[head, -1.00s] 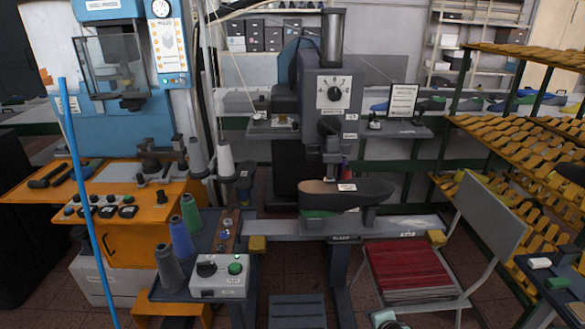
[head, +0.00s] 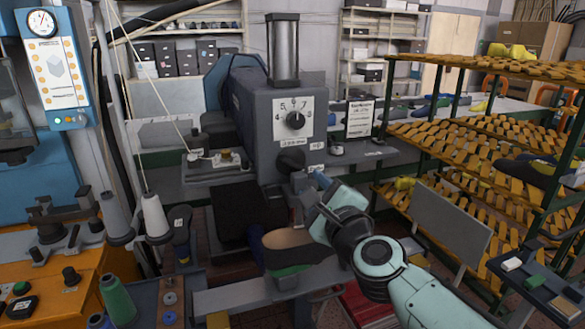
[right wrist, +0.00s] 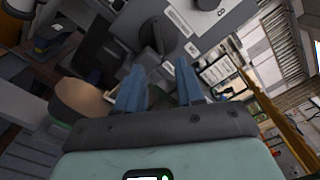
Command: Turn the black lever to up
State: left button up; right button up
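The black lever (head: 291,161) is on the front of the grey machine (head: 246,125), below the numbered dial (head: 294,119). It has a round black hub; its exact angle is hard to tell. In the right wrist view the black lever (right wrist: 158,36) lies just beyond the fingertips. My right gripper (head: 318,184) is just below and to the right of the lever in the head view. In the right wrist view its two blue fingers (right wrist: 160,78) are apart with nothing between them. My left gripper is not in view.
A brown-topped shoe last (head: 290,248) sits on the machine's arm below my right gripper. A framed sign (head: 360,119) stands on the shelf to the right. Racks of yellow lasts (head: 470,135) fill the right side. Thread cones (head: 156,218) stand at the left.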

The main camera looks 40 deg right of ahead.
aim_at(295, 166)
jog(key=p+x, duration=0.1)
jog(key=x, duration=0.9)
jog(key=shift+w+f, duration=0.1)
jog(key=shift+c, duration=0.3)
grip_shut()
